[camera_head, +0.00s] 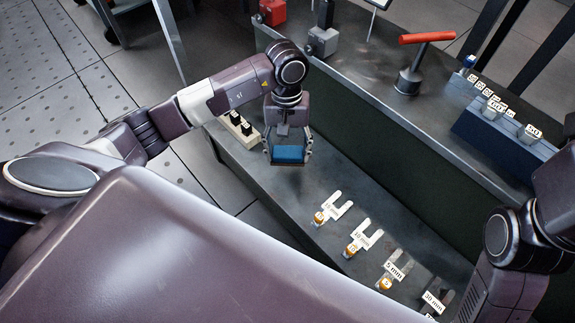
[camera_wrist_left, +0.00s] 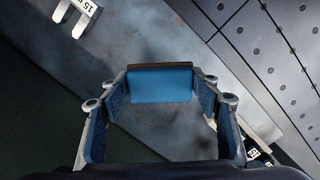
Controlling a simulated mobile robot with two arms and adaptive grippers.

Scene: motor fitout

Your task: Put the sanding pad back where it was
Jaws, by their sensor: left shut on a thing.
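The sanding pad is a small blue block (camera_head: 289,154). In the left wrist view the pad (camera_wrist_left: 160,84) shows a blue face and a dark brown strip along one edge. My left gripper (camera_head: 289,150) is shut on it, one finger at each side. The left gripper also shows in the left wrist view (camera_wrist_left: 158,95). It holds the pad over the left part of the lower bench shelf; whether the pad touches the shelf I cannot tell. My right arm is at the right edge, with its fingers out of view.
A pale block with black pieces (camera_head: 240,128) stands left of the left gripper. Several labelled fork-shaped pieces (camera_head: 362,238) lie along the lower shelf (camera_head: 262,186) to the right. The raised bench holds a red-handled tool (camera_head: 410,75) and a blue rack (camera_head: 500,135).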

